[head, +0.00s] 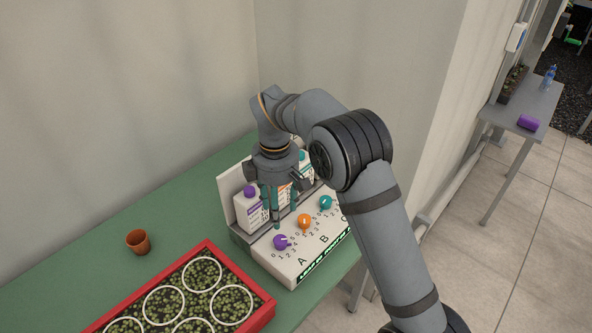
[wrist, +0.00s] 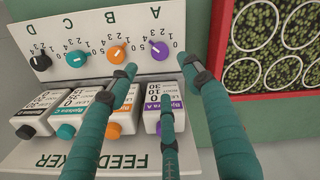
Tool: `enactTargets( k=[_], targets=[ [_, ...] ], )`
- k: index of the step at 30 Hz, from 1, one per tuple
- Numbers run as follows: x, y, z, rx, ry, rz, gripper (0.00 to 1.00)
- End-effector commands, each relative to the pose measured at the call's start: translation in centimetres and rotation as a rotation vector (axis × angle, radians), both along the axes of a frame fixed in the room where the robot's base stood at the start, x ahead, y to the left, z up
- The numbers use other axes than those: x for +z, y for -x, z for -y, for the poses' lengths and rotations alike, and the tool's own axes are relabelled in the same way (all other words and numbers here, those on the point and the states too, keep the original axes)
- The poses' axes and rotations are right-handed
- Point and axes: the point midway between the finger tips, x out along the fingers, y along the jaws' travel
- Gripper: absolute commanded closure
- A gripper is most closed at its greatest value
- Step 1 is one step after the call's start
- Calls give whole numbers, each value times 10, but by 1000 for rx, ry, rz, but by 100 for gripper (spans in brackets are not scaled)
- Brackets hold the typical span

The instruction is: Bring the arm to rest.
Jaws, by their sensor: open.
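My gripper (head: 277,222) hangs from my bent arm, fingers pointing down over the white feeder unit (head: 293,266). Its teal fingers are apart with nothing between them, and they also show spread in the wrist view (wrist: 162,82). The feeder's panel has a purple knob A (head: 281,241), an orange knob B (head: 304,221) and a teal knob C (head: 326,202). The wrist view also shows a black knob D (wrist: 40,63). The fingers look close to the panel and cartons; I cannot tell whether any touches.
Several labelled cartons with coloured caps, one purple (head: 249,191), stand in the feeder behind the knobs. A red tray (head: 208,243) of small plants with white rings and a terracotta pot (head: 138,242) are on the green bench (head: 183,225). A grey side table (head: 533,104) stands far right.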

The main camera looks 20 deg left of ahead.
Motion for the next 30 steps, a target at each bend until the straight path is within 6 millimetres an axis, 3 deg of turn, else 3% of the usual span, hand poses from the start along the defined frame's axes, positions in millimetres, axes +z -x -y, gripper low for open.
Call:
enactTargets(
  k=[8,21,30],
  targets=[
    [-13,0,1,-1,2,-3,50],
    [-95,1,1,0,3,-3,50],
    [-121,0,0,-12,0,0,50]
  ],
)
